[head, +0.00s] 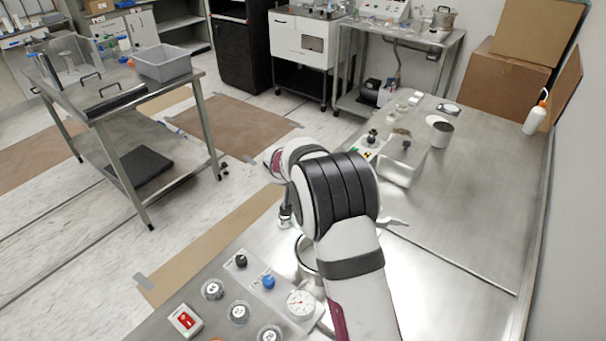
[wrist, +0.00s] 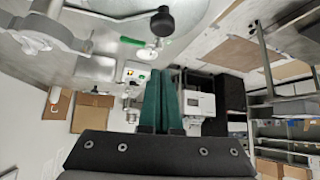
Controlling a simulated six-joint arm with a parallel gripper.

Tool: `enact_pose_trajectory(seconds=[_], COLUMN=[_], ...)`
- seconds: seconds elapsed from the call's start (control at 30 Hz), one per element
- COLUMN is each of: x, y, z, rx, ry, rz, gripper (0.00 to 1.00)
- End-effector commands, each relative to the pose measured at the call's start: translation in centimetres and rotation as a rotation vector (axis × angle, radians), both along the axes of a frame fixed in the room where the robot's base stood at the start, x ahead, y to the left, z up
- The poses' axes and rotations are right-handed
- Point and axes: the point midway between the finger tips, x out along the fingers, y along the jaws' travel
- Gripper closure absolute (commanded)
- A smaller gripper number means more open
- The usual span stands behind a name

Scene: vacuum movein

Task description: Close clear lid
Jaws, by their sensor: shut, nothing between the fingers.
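My gripper (wrist: 163,74) shows in the wrist view as two dark green fingers pressed together, with nothing between them. In the head view my own arm covers the gripper and much of the work area. A round metal rim (head: 306,256) shows partly beside my arm, low in the middle. In the wrist view a round grey metal fitting (wrist: 45,30) is at the upper left, and a black knob (wrist: 154,17) is at the top, apart from the fingers. I cannot clearly make out the clear lid or tell whether it is open.
A clear box (head: 397,172) stands beyond my arm. A white bottle (head: 536,116) stands at the back right. The bench's right side is bare.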

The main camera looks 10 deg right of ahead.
Motion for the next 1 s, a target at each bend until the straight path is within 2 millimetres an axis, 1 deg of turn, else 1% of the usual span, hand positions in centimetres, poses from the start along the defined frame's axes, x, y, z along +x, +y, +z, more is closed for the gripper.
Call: enact_pose_trajectory(seconds=[0.03, 0.2, 0.3, 0.4, 0.5, 1.0], x=[0.6, 2.7, 0.8, -0.2, -0.8, -1.1], y=[-0.4, -1.6, -0.5, 0.1, 0.4, 0.6], z=[-0.9, -3.6, -3.5, -3.7, -3.8, -3.8], rx=[0.0, 0.0, -0.001, 0.0, 0.0, 0.0], ry=[0.001, 0.002, 0.003, 0.001, 0.001, 0.001], rz=[-0.002, -0.004, 0.002, 0.0, 0.001, 0.013], gripper=[1.0, 1.0, 1.0, 1.0, 1.0, 1.0])
